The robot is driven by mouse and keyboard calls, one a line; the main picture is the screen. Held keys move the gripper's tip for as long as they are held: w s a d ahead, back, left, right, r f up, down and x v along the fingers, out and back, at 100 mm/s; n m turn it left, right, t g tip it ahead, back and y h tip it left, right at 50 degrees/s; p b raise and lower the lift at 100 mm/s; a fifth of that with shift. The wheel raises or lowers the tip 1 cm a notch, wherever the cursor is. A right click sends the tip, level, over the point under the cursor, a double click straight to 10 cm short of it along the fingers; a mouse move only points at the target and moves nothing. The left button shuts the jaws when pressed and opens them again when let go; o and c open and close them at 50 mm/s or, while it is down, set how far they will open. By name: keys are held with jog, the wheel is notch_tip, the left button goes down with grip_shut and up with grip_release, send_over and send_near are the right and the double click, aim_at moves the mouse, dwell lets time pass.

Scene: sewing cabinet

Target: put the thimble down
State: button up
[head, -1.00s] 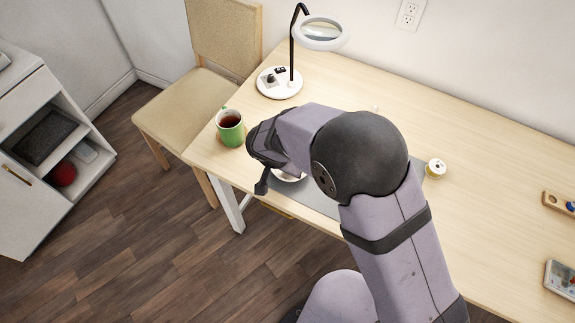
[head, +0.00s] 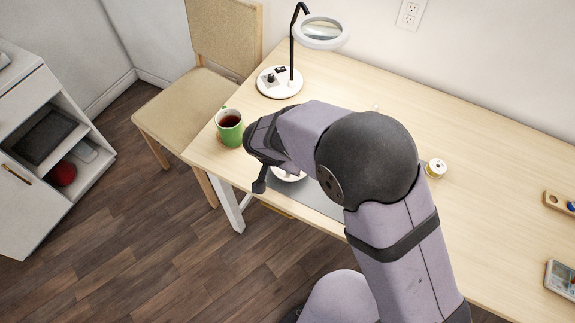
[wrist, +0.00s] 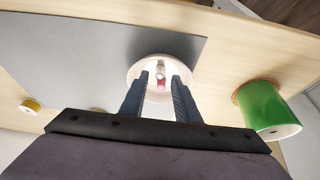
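A white dish (head: 289,177) shows partly from under my arm in the head view. In the wrist view the round white dish (wrist: 134,72) lies ahead of my gripper (wrist: 160,75). The two dark fingers are apart, with their tips over the dish. A small silvery thing with a pink-red part, which looks like the thimble (wrist: 160,72), shows between the fingers. Gaps show on both sides of it, and it seems to be in the dish. I cannot tell whether the silver and pink parts are one thing.
A grey mat (wrist: 80,55) lies around the dish. A green mug (head: 231,133) with dark drink stands close to the gripper on a coaster. A thread spool (head: 435,169) stands on the table right of my arm. A magnifier lamp (head: 279,84) stands behind.

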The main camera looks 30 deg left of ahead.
jog(key=b+v, duration=0.1)
jog(key=v, duration=0.9)
jog(key=shift+s, duration=0.2)
jog(key=shift+w+d+r, duration=0.1)
jog(key=shift+d, duration=0.05)
jog(key=w+d+g+h, duration=0.1)
jog(key=w+d, duration=0.2)
jog(key=d, duration=0.7)
jog(key=w+d+g, duration=0.1)
jog(key=w+d, duration=0.1)
jog(key=d, duration=0.8)
jog(key=s+d+f+g, duration=0.1)
jog(key=s+d, duration=0.3)
jog(key=d, duration=0.4)
jog(key=s+d+f+g+y, duration=0.1)
jog(key=s+d+f, duration=0.1)
jog(key=s+d, duration=0.3)
jog(key=d, duration=0.4)
jog(key=shift+d, duration=0.3)
notch_tip(320, 180, up, 5)
jog(key=p, duration=0.4)
jog(key=shift+f+p, duration=0.25)
jog(key=shift+p, duration=0.05)
